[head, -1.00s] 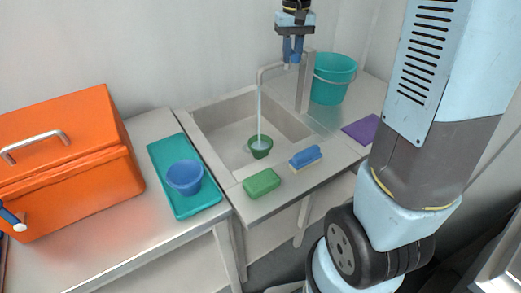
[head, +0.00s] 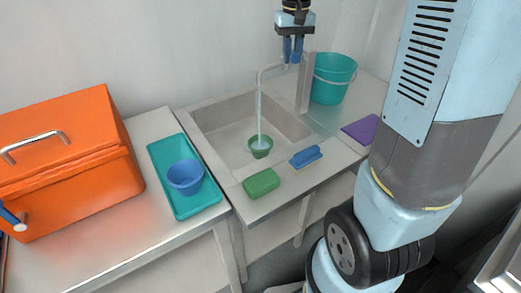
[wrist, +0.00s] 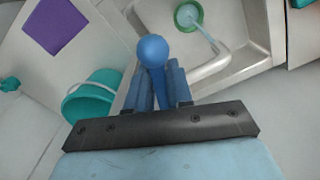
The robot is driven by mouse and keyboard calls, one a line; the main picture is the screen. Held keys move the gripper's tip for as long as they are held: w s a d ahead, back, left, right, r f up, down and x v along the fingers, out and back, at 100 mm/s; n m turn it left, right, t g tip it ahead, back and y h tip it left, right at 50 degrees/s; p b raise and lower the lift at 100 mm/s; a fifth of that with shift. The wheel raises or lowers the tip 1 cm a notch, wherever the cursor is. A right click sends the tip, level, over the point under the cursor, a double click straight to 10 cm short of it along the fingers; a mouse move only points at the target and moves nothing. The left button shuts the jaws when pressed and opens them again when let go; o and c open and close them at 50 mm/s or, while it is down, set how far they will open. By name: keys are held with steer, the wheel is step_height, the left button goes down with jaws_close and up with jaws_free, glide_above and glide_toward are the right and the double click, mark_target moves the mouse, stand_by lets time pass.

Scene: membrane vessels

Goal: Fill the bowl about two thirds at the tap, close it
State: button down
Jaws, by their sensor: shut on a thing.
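A green bowl (head: 260,153) stands in the sink under the tap (head: 268,68). A thin stream of water (head: 260,110) runs from the spout into it. In the wrist view the bowl (wrist: 187,16) shows at the top, with pale water inside; its exact level is hard to tell. My gripper (head: 292,60) is above the tap, at the top of its post. In the wrist view my gripper (wrist: 155,88) is shut on the tap's handle, which ends in a round blue knob (wrist: 152,50).
A teal bucket (head: 333,88) stands right behind the tap, close to my gripper. A blue brush (head: 305,157) and a green sponge (head: 261,184) lie on the sink's front edge. A blue bowl (head: 185,179) sits on a teal tray (head: 196,210), beside an orange box (head: 65,180).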

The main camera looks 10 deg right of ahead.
steer(key=shift+d, duration=0.1)
stand_by(0.3)
steer(key=shift+w+d+n, duration=0.15)
steer(key=shift+d+n, duration=0.4)
steer(key=shift+n, duration=0.75)
steer(key=shift+w+d+n, duration=0.1)
steer(key=shift+d+n, duration=0.45)
steer(key=shift+n, duration=0.75)
steer(key=c, duration=1.1)
jaws_free()
steer(key=shift+o, duration=0.2)
step_height(320, 180, up, 14)
steer(key=shift+f, duration=0.15)
